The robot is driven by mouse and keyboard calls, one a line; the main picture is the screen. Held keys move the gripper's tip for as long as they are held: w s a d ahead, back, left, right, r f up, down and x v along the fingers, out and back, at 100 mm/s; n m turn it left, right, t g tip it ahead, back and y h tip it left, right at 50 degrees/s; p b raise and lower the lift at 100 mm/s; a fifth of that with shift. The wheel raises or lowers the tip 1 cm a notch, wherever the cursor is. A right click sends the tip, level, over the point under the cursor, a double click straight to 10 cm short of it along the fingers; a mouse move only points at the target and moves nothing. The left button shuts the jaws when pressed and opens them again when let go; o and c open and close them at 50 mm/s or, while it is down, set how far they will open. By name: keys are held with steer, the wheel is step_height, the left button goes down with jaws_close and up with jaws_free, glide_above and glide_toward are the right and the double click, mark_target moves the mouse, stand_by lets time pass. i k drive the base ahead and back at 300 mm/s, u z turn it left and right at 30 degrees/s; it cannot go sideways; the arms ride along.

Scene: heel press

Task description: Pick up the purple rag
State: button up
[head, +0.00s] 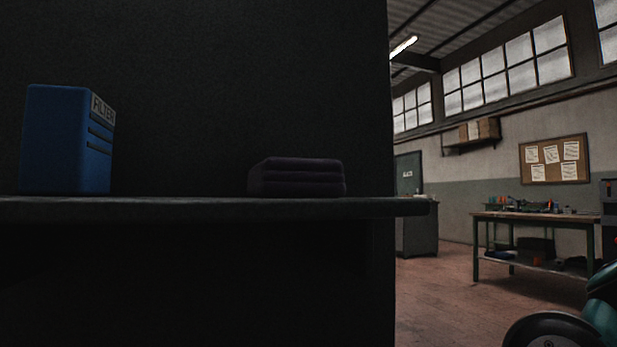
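A folded dark purple rag (297,177) lies on a dark shelf (210,207), right of the middle of the shelf. It shows as a low stack of several layers and is dimly lit. No other thing touches it. My gripper does not show in the head view, so I cannot see where it is relative to the rag.
A blue box marked FILTER (66,140) stands upright at the shelf's left, well apart from the rag. A dark panel (220,80) rises behind the shelf. At right are open floor (430,290), a workbench (540,218) and a dark wheel (548,332) at the lower edge.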

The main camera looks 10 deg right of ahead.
mark_target(274, 177)
steer(key=k, duration=1)
steer(key=u, duration=0.4)
